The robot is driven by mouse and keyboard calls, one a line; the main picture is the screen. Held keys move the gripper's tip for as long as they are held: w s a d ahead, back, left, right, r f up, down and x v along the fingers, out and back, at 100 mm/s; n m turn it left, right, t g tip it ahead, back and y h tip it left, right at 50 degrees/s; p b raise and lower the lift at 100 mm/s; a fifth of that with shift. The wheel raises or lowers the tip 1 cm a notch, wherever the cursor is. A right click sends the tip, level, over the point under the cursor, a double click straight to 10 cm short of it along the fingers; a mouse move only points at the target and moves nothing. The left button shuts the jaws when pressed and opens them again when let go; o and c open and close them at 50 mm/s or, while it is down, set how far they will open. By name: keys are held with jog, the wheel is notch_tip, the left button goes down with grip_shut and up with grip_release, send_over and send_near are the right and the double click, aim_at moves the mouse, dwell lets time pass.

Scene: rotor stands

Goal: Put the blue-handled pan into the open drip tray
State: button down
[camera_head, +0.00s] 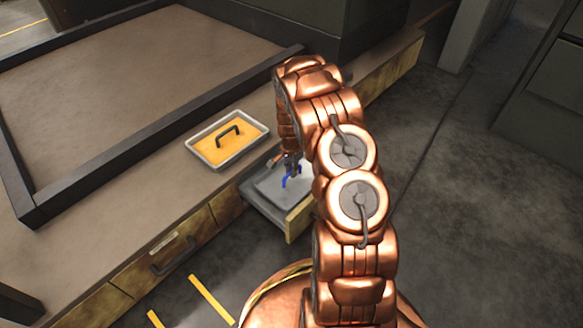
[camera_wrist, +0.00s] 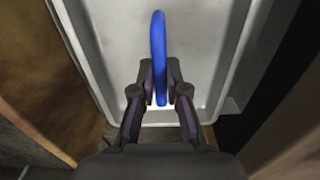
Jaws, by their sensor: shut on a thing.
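The grey pan (camera_head: 268,184) has a blue handle (camera_head: 291,178) and is within the outline of the open drip tray (camera_head: 299,222), a drawer pulled out of the bench front. I cannot tell whether it rests on the tray's floor or hangs just above it. My gripper (camera_head: 292,164) points down and is shut on the blue handle. In the wrist view, the two fingers (camera_wrist: 160,80) pinch the blue handle (camera_wrist: 158,42) over the pale pan (camera_wrist: 205,65). My arm hides the right part of the tray.
A pan with an orange-yellow inside (camera_head: 209,152) and a dark handle (camera_head: 229,132) sits on the bench top left of the tray. A shut drawer with a dark handle (camera_head: 174,257) is at lower left. A dark raised frame (camera_head: 120,160) borders the bench. Floor at right is clear.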

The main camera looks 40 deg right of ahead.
aim_at(292, 181)
jog(key=shift+f+b, duration=0.35)
jog(key=shift+f, duration=1.8)
jog(key=c, duration=1.1)
grip_release()
